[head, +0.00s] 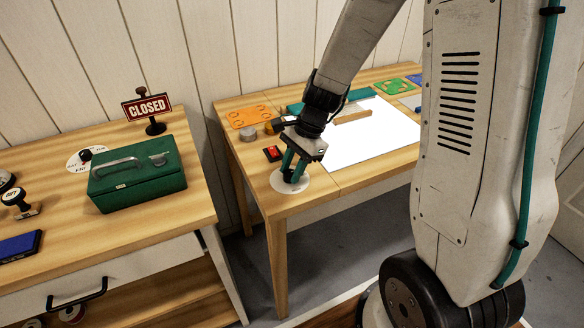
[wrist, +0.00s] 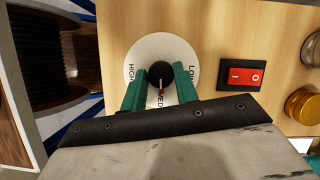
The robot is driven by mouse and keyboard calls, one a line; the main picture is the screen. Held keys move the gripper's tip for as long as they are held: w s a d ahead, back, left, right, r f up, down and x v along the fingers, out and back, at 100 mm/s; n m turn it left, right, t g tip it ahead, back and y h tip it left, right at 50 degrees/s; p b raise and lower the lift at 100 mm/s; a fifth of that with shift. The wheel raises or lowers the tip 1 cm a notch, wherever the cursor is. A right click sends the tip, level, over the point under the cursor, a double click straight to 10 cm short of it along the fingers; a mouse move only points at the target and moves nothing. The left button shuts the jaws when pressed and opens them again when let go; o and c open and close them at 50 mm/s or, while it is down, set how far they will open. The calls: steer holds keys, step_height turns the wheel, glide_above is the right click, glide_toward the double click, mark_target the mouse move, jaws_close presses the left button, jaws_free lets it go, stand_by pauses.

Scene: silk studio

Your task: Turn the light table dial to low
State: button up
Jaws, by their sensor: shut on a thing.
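The light table dial is a white round plate (wrist: 160,47) marked HIGH, MED and LOW, with a black knob (wrist: 160,72) in its centre. In the wrist view HIGH is at the left, LOW at the right and MED at the bottom, nearest my gripper. The knob's pointer faces MED. My gripper (wrist: 161,88) has its two teal fingers on either side of the knob, shut on it. In the head view my gripper (head: 294,172) reaches down to the plate (head: 277,182) at the table's front left corner and hides the knob.
A red rocker switch (wrist: 242,75) sits right of the dial. The bright white panel (head: 385,138) fills the table's middle. An orange sheet (head: 248,116) and small round tins lie behind. A separate desk at left holds a green cash box (head: 137,178) and a CLOSED sign (head: 146,107).

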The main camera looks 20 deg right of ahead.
steer(key=n, duration=0.1)
steer(key=n+g, duration=0.1)
steer(key=n, duration=0.2)
steer(key=shift+w+g+h, duration=0.25)
steer(key=shift+g+h, duration=0.05)
steer(key=n+g, duration=0.1)
steer(key=n, duration=0.3)
steer(key=shift+w+a+h, duration=0.1)
steer(key=shift+h, duration=0.3)
steer(key=n+g+h, duration=0.1)
steer(key=n, duration=0.3)
steer(key=shift+a+n, duration=0.1)
steer(key=shift+n, duration=0.2)
steer(key=shift+w+a+n+g+h, duration=0.15)
steer(key=shift+n+h, duration=0.35)
steer(key=shift+n, duration=0.45)
steer(key=shift+s+d+n+g+h, duration=0.15)
steer(key=shift+n+h, duration=0.35)
steer(key=shift+n, duration=0.45)
steer(key=shift+w+a, duration=0.1)
steer(key=o, duration=1)
steer(key=shift+c, duration=0.2)
steer(key=shift+r, duration=0.15)
